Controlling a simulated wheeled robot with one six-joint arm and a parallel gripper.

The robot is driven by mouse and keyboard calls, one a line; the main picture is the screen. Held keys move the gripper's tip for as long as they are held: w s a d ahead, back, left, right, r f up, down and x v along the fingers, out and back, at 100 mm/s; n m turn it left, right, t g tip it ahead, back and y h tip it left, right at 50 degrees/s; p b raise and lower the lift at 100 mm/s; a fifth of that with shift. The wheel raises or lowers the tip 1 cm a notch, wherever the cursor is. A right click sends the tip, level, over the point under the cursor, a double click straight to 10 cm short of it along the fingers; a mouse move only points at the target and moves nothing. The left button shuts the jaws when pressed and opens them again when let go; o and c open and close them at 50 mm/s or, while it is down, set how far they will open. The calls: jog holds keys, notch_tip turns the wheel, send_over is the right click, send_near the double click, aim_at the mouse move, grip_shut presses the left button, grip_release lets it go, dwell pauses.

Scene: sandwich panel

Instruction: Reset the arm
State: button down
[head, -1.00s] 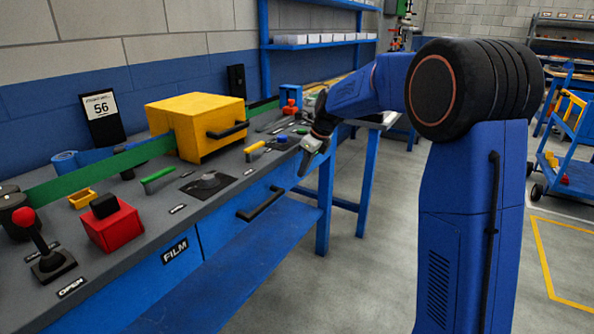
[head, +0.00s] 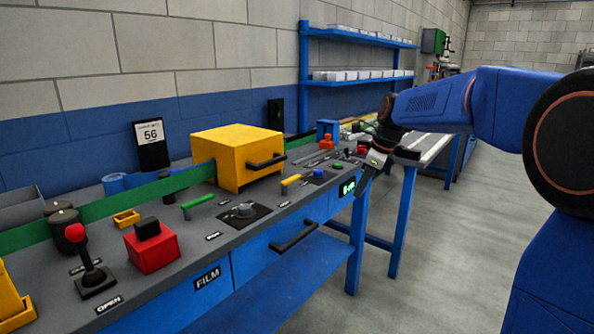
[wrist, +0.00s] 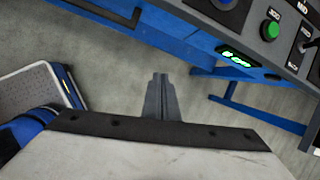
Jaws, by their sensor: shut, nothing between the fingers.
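My gripper (head: 366,186) is at the end of my blue arm, just off the front right end of the workbench panel in the head view. Its fingers point down and are together, with nothing between them. In the wrist view the closed grey fingers (wrist: 160,82) stand over bare concrete floor. The bench front with a lit green display (wrist: 236,59) and a green button (wrist: 270,29) lies to their upper right. The display also shows in the head view (head: 347,187), just left of the gripper.
The bench carries a yellow box (head: 238,158) with a black handle, a red block (head: 153,252), a red-knobbed joystick (head: 92,268) and several levers and knobs. A drawer handle (head: 294,236) sticks out in front. The floor (head: 425,275) right of the bench is clear.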

jog(key=s+d+f+n+h, duration=0.1)
jog(key=s+f+n, duration=0.2)
jog(key=s+n, duration=0.4)
jog(key=s+d+f+n+t+h, duration=0.1)
jog(key=s+f+n, duration=0.3)
jog(key=s, duration=1.6)
jog(key=s+d+f+n, duration=0.3)
jog(key=s+f+n, duration=0.1)
jog(key=s+n, duration=0.8)
jog(key=shift+s+t+h, duration=0.3)
jog(key=shift+s+h, duration=0.1)
jog(key=shift+s, duration=0.3)
